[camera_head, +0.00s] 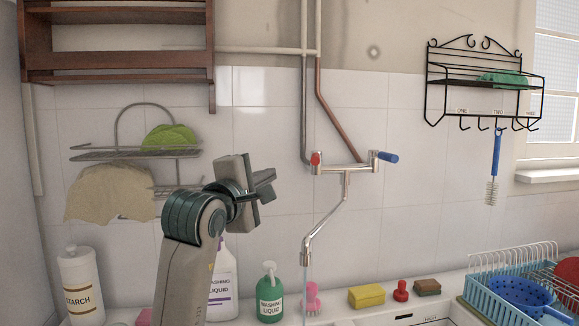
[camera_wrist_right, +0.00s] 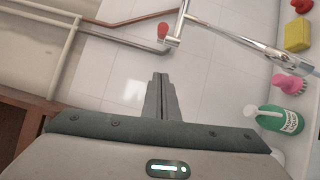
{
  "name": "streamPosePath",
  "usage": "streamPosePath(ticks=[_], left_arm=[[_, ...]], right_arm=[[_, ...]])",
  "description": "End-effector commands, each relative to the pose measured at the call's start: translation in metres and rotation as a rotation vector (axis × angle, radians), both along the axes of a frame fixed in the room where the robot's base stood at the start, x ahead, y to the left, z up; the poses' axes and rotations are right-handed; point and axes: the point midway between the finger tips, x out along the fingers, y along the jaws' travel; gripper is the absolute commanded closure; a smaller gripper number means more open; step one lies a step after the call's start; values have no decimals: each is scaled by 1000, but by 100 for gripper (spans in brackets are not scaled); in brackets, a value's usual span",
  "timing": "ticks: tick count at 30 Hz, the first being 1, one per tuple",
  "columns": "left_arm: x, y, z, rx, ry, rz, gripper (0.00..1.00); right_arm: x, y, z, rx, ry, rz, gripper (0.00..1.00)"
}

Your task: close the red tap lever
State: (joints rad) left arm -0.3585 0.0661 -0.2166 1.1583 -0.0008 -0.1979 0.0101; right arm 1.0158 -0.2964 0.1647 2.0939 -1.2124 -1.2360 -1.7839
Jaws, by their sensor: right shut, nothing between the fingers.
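The red tap lever (camera_head: 316,159) is at the left end of the wall-mounted chrome mixer tap (camera_head: 343,168). It also shows in the right wrist view (camera_wrist_right: 163,31), ahead of the fingertips. A thin stream of water runs from the spout (camera_head: 306,256). The blue lever (camera_head: 388,157) is at the tap's right end and points out to the right. My right gripper (camera_head: 268,181) is left of the red lever in the head view, apart from it. In the wrist view its fingers (camera_wrist_right: 158,80) are shut together with nothing between them. My left gripper is in no view.
A wire rack (camera_head: 135,152) with a cloth and a green sponge hangs behind my right arm. Below stand a starch bottle (camera_head: 80,288) and a green washing liquid bottle (camera_head: 269,297). A yellow sponge (camera_head: 366,296) and dish rack (camera_head: 485,300) are to the right.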

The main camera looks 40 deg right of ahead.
Motion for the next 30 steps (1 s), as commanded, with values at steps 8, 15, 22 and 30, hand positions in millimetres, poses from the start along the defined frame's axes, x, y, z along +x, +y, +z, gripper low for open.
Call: streamPosePath(ticks=[8, 15, 22, 30], left_arm=[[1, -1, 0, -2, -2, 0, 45], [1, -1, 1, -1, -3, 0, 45], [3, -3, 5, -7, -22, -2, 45], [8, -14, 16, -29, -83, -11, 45]], right_arm=[[-2, 0, -1, -28, 46, -3, 100], [-1, -1, 0, -27, 45, -3, 100], [5, -12, 1, -26, 47, -6, 100], [23, -46, 4, -26, 47, -7, 100]])
